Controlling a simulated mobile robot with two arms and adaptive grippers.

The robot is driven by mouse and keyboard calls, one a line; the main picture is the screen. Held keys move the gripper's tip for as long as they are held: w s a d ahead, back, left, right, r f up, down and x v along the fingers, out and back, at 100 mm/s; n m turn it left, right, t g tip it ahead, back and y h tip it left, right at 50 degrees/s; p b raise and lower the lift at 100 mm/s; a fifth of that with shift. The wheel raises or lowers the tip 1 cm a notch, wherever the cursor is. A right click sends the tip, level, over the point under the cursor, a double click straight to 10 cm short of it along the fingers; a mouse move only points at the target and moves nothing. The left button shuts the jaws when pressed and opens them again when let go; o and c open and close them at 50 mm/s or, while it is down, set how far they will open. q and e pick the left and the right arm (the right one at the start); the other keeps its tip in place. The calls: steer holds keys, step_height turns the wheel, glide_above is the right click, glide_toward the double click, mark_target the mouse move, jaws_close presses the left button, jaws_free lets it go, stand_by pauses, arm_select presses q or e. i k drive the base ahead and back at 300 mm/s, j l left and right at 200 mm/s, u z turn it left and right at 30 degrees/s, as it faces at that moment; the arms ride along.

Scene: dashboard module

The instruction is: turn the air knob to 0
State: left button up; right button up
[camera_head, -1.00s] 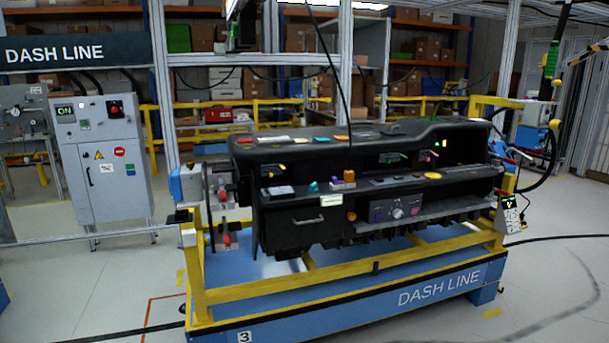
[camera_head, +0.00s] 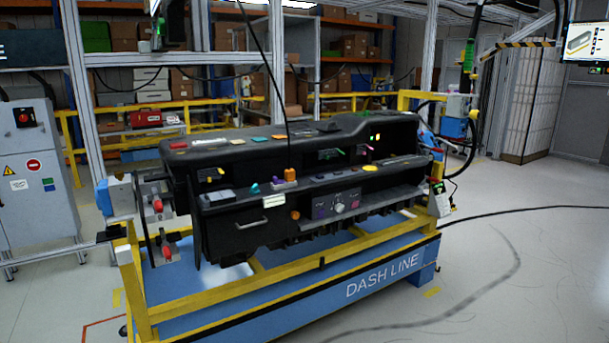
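The black dashboard module (camera_head: 240,241) rests on a yellow-framed stand in the middle of the head view. Neither of my grippers shows in the head view.
The stand's yellow rail (camera_head: 215,300) and blue base (camera_head: 300,306) lie in front of the dashboard. A grey control cabinet (camera_head: 33,170) stands at the left. A black cable (camera_head: 520,209) runs over the floor at the right. The floor at the front right is mostly clear.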

mark_target(339, 207)
steer(key=i+j+z, duration=0.1)
steer(key=i, duration=0.85)
